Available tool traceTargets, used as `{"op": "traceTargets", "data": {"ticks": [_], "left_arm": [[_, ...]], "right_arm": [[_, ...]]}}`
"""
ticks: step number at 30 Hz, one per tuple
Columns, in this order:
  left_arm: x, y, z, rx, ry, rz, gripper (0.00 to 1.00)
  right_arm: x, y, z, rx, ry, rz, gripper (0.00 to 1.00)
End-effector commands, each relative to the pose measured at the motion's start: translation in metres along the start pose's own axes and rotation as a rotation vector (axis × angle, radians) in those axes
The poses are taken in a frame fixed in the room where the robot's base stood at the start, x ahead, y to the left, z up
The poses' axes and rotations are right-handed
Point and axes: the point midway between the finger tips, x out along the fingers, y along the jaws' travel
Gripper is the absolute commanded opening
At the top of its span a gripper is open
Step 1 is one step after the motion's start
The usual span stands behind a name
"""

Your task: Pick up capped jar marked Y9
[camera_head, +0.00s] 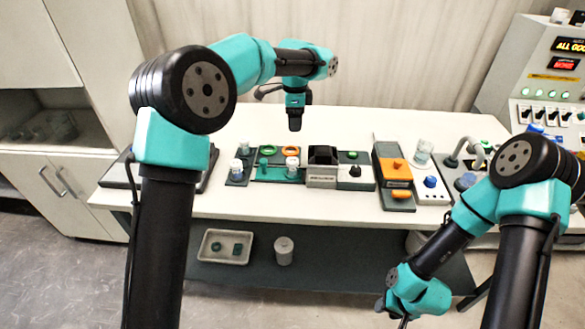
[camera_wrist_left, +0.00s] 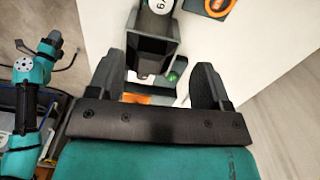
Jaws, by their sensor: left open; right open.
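The white-capped jar marked Y9 (camera_wrist_left: 160,6) shows at the top edge of the left wrist view, partly cut off, its mark upside down. I take it to be the white-capped jar (camera_head: 292,163) on the green plate in the head view, just left of the black-topped device. My left gripper (camera_head: 295,124) hangs above the back of the table, pointing down, apart from the jar. In the left wrist view its two fingers (camera_wrist_left: 157,80) are wide apart with nothing gripped. My right gripper (camera_head: 394,312) is low at the front, off the table and far from the jar.
The black-topped device (camera_head: 322,155) stands beside the jar. Green (camera_head: 267,150) and orange (camera_head: 290,149) rings lie behind it. Another white-capped jar (camera_head: 238,166) stands to the left. An orange-topped unit (camera_head: 397,168) is to the right. The back of the table (camera_head: 365,122) is clear.

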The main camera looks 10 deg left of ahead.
Motion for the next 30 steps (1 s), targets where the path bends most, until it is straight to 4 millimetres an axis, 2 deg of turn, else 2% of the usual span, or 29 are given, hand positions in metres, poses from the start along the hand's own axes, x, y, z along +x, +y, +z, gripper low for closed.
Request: {"op": "traceTargets", "data": {"ticks": [5,21,25,30], "left_arm": [[0.02,0.0,0.001,-0.001,-0.001,0.003,0.72],[0.11,0.0,0.001,-0.002,0.0,0.003,0.72],[0.119,0.0,0.001,-0.003,0.001,0.001,0.72],[0.12,0.0,0.001,-0.002,0.001,0.0,0.72]], "right_arm": [[0.0,0.0,0.0,0.0,0.0,0.0,0.43],[0.0,0.0,0.0,0.0,0.0,0.0,0.43],[0.0,0.0,0.0,0.0,0.0,0.0,0.43],[0.0,0.0,0.0,0.0,0.0,0.0,0.43]]}}
